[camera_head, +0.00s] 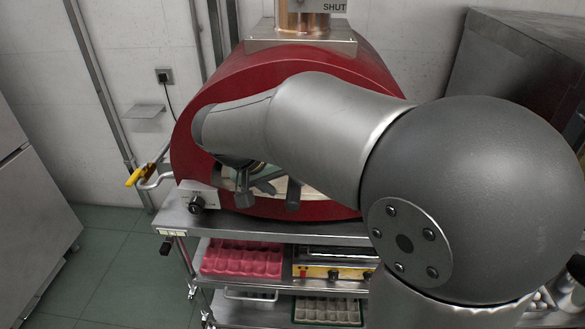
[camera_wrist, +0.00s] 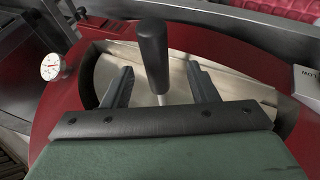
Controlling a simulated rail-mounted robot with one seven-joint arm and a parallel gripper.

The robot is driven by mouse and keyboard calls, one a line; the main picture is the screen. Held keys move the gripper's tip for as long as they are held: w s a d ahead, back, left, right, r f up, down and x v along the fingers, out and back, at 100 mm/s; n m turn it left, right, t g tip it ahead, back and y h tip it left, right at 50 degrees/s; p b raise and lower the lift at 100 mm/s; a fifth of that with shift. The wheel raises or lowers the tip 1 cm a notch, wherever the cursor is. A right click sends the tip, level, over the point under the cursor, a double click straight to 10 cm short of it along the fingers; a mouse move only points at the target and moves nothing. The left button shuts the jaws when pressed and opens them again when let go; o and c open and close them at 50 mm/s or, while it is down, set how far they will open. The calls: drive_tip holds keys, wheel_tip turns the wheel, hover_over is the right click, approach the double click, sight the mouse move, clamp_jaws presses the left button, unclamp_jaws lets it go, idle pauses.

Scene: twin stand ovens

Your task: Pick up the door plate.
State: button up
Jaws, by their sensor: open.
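The door plate (camera_wrist: 238,88) is a pale metal plate in the arched mouth of the red oven, with a black upright handle (camera_wrist: 153,55) on a thin stem. My gripper (camera_wrist: 158,70) is open, with one finger on each side of the handle in the wrist view. I cannot tell whether either finger touches it. In the head view my gripper (camera_head: 268,192) is at the oven mouth, under my arm, and the door plate is mostly hidden.
The red oven (camera_head: 330,62) stands on a steel trolley (camera_head: 265,229). A round dial (camera_wrist: 53,67) sits beside the mouth. A knob box (camera_head: 197,199) and a yellow-tipped bar (camera_head: 140,175) are at the left. A red tray (camera_head: 242,258) is on the shelf below.

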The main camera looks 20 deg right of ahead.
sight(298, 191)
drive_tip(key=shift+x, duration=0.85)
drive_tip(key=shift+d+r+p+x, duration=0.1)
drive_tip(key=shift+p+x, duration=0.25)
drive_tip(key=shift+x, duration=1)
drive_tip(key=shift+d+r+p+x, duration=0.15)
drive_tip(key=shift+p+x, duration=0.15)
drive_tip(key=shift+x, duration=1.05)
drive_tip(key=shift+w, duration=0.2)
clamp_jaws()
